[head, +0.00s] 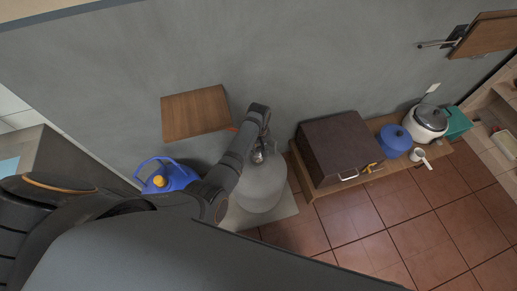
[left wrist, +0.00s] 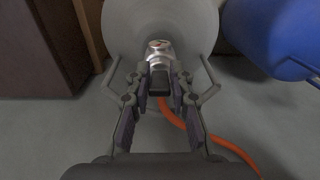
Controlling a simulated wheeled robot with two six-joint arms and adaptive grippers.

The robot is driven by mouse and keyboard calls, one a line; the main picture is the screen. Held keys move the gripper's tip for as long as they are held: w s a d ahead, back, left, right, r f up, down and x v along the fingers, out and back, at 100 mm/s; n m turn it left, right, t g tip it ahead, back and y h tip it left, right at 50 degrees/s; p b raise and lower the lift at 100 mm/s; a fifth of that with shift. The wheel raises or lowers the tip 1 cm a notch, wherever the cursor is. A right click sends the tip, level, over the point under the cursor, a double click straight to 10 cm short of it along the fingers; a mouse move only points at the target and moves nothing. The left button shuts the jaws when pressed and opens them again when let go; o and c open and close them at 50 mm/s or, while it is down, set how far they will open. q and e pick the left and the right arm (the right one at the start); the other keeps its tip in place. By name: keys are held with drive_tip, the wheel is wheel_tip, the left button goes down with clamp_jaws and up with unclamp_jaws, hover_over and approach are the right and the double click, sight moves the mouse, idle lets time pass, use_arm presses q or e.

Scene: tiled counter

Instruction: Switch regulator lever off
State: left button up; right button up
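A grey gas cylinder (head: 262,188) stands on the floor by the wall, and its rounded top also shows in the left wrist view (left wrist: 125,22). A shiny metal regulator (left wrist: 160,52) sits on top of the cylinder, with a dark lever-like part (left wrist: 160,82) facing my gripper. My left gripper (head: 262,148) is at the regulator. In the left wrist view its fingertips (left wrist: 161,88) stand apart, one on each side of the dark part. I cannot tell whether they touch it. An orange hose (left wrist: 178,115) runs from beside the regulator. My right gripper is not in view.
A blue jug (head: 172,176) stands left of the cylinder. A wooden shelf board (head: 196,112) is on the wall. To the right are a dark brown box (head: 338,146) with a handle, a blue pot (head: 394,139) and a white cooker (head: 426,122). The tiled floor (head: 400,210) in front is clear.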

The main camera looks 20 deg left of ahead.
use_arm(q)
clamp_jaws()
drive_tip(key=shift+w+a+r+g, duration=0.1)
drive_tip(key=shift+w+a+g, duration=0.1)
drive_tip(key=shift+g, duration=0.1)
drive_tip(key=shift+w+g+h+b, duration=0.15)
drive_tip(key=shift+g+h+b, duration=0.2)
drive_tip(key=shift+g+h, duration=0.2)
drive_tip(key=shift+g, duration=0.25)
